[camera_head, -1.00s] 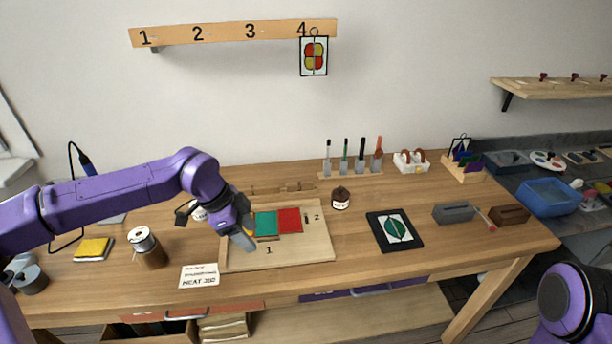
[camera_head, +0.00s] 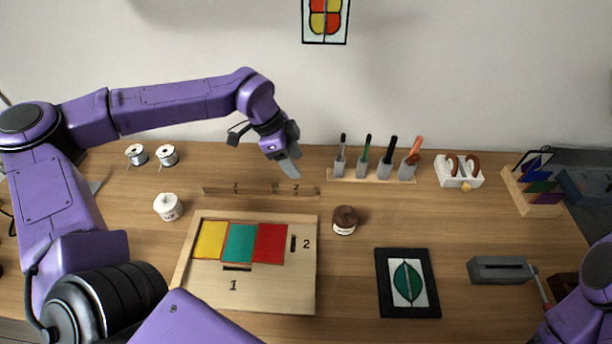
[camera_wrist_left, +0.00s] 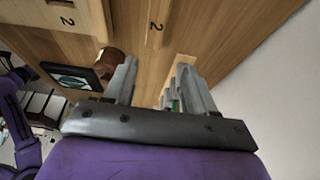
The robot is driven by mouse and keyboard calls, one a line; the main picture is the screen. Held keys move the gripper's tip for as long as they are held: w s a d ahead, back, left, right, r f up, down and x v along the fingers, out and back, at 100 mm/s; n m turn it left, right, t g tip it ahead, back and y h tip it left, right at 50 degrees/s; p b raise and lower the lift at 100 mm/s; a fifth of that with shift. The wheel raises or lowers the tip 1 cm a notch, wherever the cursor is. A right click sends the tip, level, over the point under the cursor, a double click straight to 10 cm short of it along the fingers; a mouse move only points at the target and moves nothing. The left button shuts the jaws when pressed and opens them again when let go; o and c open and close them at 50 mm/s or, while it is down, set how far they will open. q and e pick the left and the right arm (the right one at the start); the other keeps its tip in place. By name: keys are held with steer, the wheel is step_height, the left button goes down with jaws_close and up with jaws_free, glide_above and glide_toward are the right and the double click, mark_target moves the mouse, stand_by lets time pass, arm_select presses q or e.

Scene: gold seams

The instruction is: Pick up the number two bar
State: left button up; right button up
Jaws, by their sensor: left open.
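The number two bar (camera_head: 297,189) is a slim wooden piece marked 2 at the back of the table, beside the bar marked 1 (camera_head: 235,190). Its 2 also shows at the top of the left wrist view (camera_wrist_left: 157,26). My left gripper (camera_head: 289,168) is open and points down just above and behind the number two bar in the head view. In the left wrist view its two fingers (camera_wrist_left: 160,85) stand apart with nothing seen between them. My right gripper is out of view.
A wooden board (camera_head: 270,300) with yellow, green and red panes and slots marked 1 and 2 lies in front. A brown jar (camera_head: 344,220) stands right of it. A tool rack (camera_head: 372,178) stands close on the right. A white pot (camera_head: 168,207) is left.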

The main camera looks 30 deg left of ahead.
mark_target(305, 188)
arm_select(q)
steer(key=f, duration=0.1)
steer(key=d+f, duration=0.1)
steer(key=f, duration=0.1)
steer(key=shift+s+d+f+p, duration=0.1)
steer(key=shift+s+d+p, duration=0.2)
steer(key=shift+s+p, duration=0.1)
steer(key=x, duration=0.1)
steer(key=p+x, duration=0.1)
steer(key=x, duration=0.2)
steer(key=shift+w+a+f+p, duration=0.2)
steer(key=shift+f+p, duration=0.1)
steer(key=shift+f, duration=0.1)
steer(key=shift+d+f, duration=0.15)
steer(key=shift+f, duration=0.3)
jaws_close()
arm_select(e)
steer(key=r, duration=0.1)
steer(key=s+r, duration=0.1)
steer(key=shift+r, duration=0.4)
